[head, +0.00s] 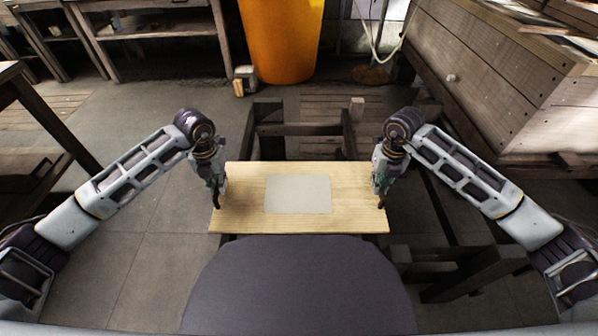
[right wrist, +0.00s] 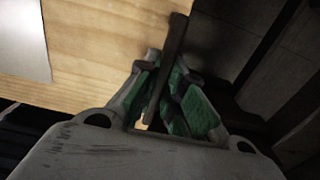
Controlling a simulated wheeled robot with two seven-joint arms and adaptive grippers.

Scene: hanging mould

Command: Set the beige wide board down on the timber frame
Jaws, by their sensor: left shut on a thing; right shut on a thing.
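The beige wide board (head: 245,218) lies level in the middle of the head view, with a pale grey rectangle (head: 298,193) on its top. My left gripper (head: 216,200) is shut on the board's left edge.
An orange barrel (head: 280,38) stands at the back. A wooden chest (head: 500,75) is at the right, and a workbench (head: 150,30) at the back left. A small grey-and-wood object (head: 245,80) lies on the floor near the barrel. Floor at the left is clear.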

